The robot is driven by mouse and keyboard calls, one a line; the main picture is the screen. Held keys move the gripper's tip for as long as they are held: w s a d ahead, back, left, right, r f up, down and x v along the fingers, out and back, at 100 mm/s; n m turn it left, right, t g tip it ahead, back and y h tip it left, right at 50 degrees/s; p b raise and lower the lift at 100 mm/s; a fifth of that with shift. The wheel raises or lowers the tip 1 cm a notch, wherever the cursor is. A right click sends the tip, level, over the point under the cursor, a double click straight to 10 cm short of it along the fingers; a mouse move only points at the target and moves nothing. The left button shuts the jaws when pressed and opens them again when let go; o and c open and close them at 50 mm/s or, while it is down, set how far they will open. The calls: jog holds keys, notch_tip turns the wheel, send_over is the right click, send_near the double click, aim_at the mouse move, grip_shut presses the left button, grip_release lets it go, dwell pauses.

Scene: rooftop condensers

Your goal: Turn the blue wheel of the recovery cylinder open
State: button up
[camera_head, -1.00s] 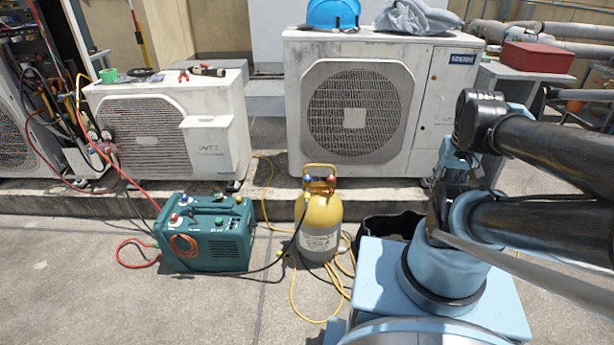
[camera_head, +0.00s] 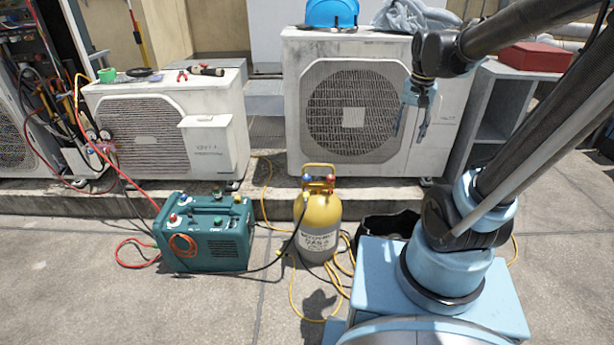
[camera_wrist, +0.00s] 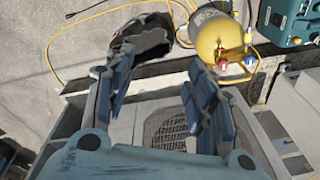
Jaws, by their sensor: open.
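The recovery cylinder (camera_head: 319,222) stands upright on the paving, yellow on top and grey below, with a yellow handle frame. Its blue wheel (camera_head: 307,178) is at the left of the top, with a red wheel (camera_head: 331,178) at the right. My gripper (camera_head: 411,128) hangs above and to the right of the cylinder, before the large condenser, with its fingers apart and empty. In the wrist view my gripper (camera_wrist: 160,65) is open, and the cylinder (camera_wrist: 213,38) shows beyond the right finger.
A teal recovery machine (camera_head: 205,245) stands left of the cylinder. Yellow hoses (camera_head: 292,290) lie around the cylinder's foot. A black bag (camera_head: 385,228) is just right of it. The large condenser (camera_head: 440,130) stands behind on a low ledge.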

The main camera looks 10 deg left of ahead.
jog(key=w+a+m, duration=0.1)
jog(key=w+a, duration=0.6)
jog(key=a, duration=0.1)
jog(key=m+g, duration=0.1)
jog(key=m, duration=0.2)
send_over(307, 176)
notch_tip(307, 176, down, 17)
jog(key=f, duration=1.6)
jog(key=shift+s+f, duration=0.2)
jog(key=shift+f, duration=0.1)
jog(key=c, duration=1.1)
